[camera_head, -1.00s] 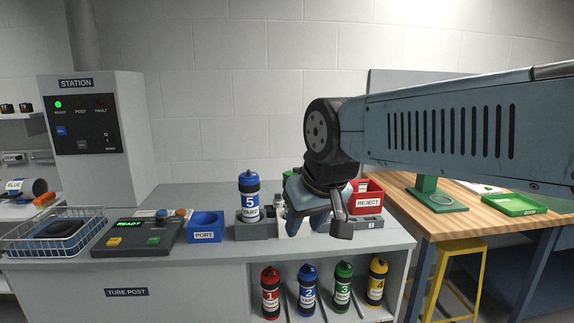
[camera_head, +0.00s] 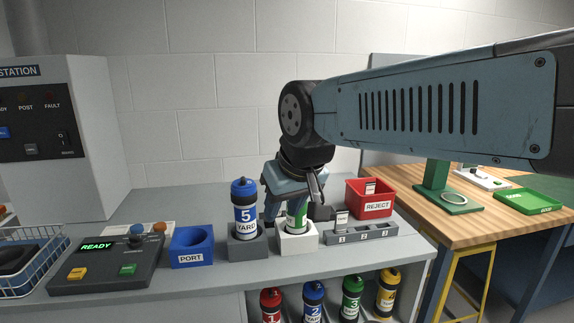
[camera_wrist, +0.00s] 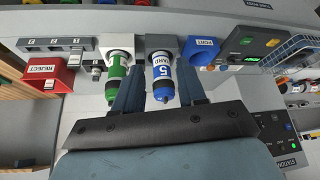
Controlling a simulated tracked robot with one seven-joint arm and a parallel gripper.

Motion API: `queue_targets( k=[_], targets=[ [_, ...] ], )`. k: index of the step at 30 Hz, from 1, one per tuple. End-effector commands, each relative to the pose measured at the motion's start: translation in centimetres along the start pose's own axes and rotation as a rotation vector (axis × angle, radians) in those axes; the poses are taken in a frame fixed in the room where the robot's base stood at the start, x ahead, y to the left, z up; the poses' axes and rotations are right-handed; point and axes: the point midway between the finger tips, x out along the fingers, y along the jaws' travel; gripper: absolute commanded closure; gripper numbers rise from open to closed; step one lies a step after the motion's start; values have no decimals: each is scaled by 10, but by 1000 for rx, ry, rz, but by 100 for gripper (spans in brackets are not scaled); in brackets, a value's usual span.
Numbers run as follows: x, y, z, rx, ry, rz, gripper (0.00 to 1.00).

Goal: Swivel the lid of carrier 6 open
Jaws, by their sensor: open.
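A green-and-white carrier (camera_head: 297,218) stands upright in a white holder (camera_head: 297,240). Its number is hidden, so I cannot confirm that it is carrier 6. Its top is hidden behind my gripper (camera_head: 287,198) in the head view. The wrist view shows the green carrier (camera_wrist: 116,78) with a dark green lid end. Blue carrier 5 (camera_head: 244,215) stands upright in a grey holder just left of it. My gripper is open, its fingers close to these two carriers. In the wrist view, carrier 5 (camera_wrist: 163,77) appears between the fingers. Contact cannot be told.
A blue port (camera_head: 192,247) and a control panel (camera_head: 110,264) reading READY lie left. A numbered grey rack (camera_head: 361,234) and red reject bin (camera_head: 370,199) stand right. Several carriers, including a red one (camera_head: 270,303), sit on the shelf below. A wooden bench (camera_head: 480,215) is further right.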

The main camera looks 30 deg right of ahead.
Motion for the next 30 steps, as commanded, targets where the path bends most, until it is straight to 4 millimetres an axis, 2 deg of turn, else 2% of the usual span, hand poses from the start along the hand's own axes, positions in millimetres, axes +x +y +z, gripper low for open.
queue_targets(
  k=[12,17,20,30],
  targets=[
    [0,0,0,1,0,0,60],
    [-3,4,-12,62,-18,-6,60],
    [-6,15,-31,176,-49,-9,60],
    [-6,65,-124,742,-205,32,60]
  ],
)
